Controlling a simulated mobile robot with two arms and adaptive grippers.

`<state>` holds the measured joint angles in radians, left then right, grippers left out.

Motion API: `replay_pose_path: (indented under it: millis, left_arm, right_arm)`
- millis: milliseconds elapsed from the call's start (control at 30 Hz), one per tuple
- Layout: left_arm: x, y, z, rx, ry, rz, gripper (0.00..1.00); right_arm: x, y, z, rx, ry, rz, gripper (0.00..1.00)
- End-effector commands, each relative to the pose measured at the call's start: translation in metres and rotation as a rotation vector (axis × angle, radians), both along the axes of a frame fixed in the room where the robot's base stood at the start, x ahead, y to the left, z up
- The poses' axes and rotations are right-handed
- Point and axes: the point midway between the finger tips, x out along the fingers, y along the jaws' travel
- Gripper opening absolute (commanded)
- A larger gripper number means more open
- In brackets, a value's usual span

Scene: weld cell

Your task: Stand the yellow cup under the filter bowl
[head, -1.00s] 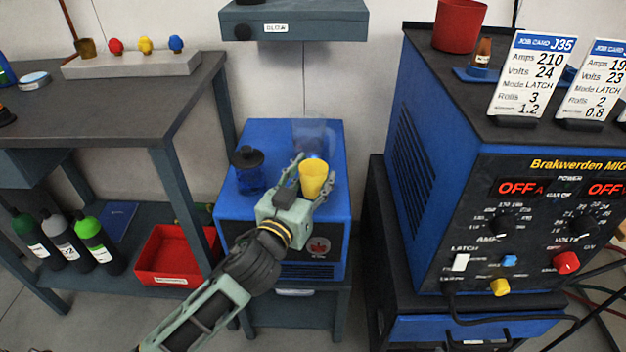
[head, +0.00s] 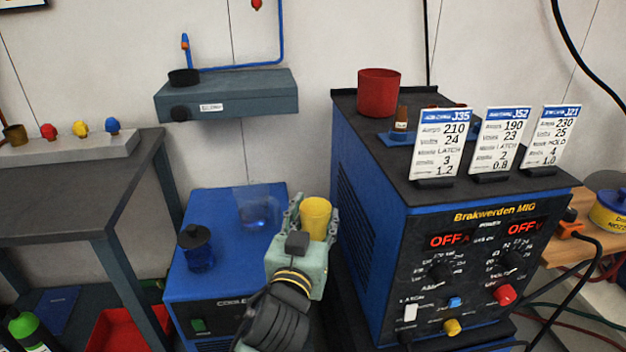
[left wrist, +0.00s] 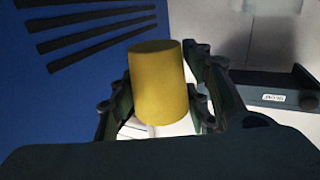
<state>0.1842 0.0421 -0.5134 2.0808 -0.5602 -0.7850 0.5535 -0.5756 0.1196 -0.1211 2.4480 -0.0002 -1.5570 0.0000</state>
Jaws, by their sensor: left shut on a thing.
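The yellow cup (head: 316,218) is held in my left gripper (head: 314,216), which is shut on it. The cup looks about upright in the head view, in front of the gap between the blue cooler and the welder. In the left wrist view the cup (left wrist: 160,85) sits between the fingers (left wrist: 160,100). I cannot tell for sure which part is the filter bowl. A dark round bowl-like part (head: 184,77) is on the grey wall shelf (head: 245,92), and a clear vessel with blue at its bottom (head: 257,210) is over the cooler. My right gripper is not in view.
The blue cooler (head: 225,270) carries a black-lidded blue jar (head: 196,250) at its left. The welder (head: 365,215) stands close on the right, with a red pot (head: 379,92) and job cards (head: 440,145) on top. A workbench (head: 60,190) is at the left.

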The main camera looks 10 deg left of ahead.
Motion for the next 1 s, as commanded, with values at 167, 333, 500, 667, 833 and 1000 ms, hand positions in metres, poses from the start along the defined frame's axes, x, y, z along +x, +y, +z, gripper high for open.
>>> replay_pose_path:
  millis: [167,333,500,667,833,1000]
  left_arm:
    - [-0.011,0.011,-0.012,0.000,0.005,0.010,0.20]
    - [-0.042,0.045,-0.038,0.001,0.010,0.038,0.20]
    - [-0.081,0.084,-0.058,0.001,0.007,0.074,0.20]
    - [-0.113,0.111,-0.067,0.002,0.005,0.098,0.20]
    - [-0.142,0.132,-0.070,0.002,0.004,0.114,0.20]
    - [-0.141,0.131,-0.044,0.000,-0.002,0.112,0.20]
  right_arm:
    - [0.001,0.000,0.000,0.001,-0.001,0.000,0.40]
    - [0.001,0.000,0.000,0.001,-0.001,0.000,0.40]
    - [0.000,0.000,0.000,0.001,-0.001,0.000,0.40]
    - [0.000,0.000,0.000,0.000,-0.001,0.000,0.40]
    - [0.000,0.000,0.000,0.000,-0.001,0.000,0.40]
    - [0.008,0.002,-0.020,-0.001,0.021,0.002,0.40]
